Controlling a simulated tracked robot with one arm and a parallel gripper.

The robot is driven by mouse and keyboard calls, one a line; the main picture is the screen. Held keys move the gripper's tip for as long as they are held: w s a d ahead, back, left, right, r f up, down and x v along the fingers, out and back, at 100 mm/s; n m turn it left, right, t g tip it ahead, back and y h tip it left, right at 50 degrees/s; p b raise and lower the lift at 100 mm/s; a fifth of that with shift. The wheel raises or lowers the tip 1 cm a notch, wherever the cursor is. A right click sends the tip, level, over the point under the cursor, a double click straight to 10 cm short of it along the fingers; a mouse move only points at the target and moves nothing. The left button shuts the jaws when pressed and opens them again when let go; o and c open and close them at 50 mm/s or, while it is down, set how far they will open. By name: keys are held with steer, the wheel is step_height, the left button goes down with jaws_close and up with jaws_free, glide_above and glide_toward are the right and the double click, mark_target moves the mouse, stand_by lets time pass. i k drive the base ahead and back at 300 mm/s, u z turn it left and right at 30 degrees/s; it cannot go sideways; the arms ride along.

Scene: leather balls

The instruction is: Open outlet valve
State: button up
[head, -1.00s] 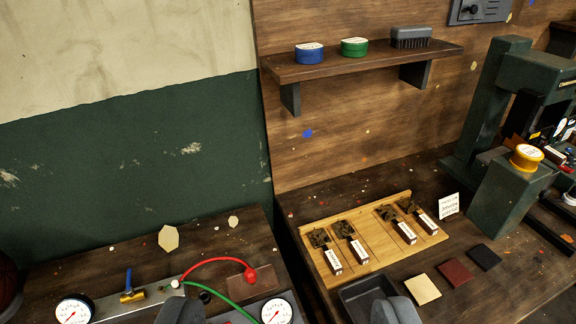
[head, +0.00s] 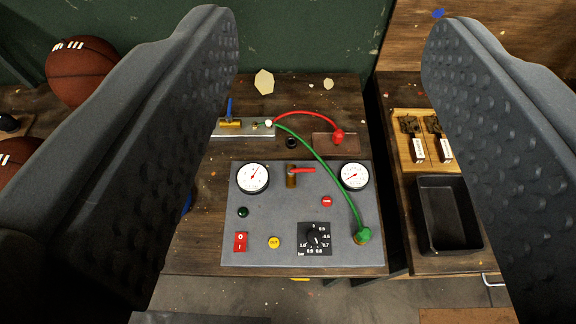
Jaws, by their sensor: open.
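A grey control panel (head: 290,215) lies on the wooden bench below me. A brass valve with a red lever (head: 300,171) sits at its upper middle, between two round gauges; the lever points right. Another brass valve with a blue lever (head: 229,112) sits on a metal bar behind the panel; its lever points away from me. I cannot tell from markings which is the outlet valve. My gripper (head: 332,40) is open and empty, its two dark textured fingers wide apart above the bench. Neither finger appears to touch a valve.
A red hose (head: 305,113) and a green hose (head: 325,168) cross behind and over the panel. The panel carries a dial (head: 314,238), buttons and a red switch (head: 240,241).

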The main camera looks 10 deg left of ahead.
mark_target(290, 171)
steer(key=k, duration=0.35)
steer(key=u, duration=0.65)
steer(key=i, duration=1.15)
steer(key=z, duration=0.05)
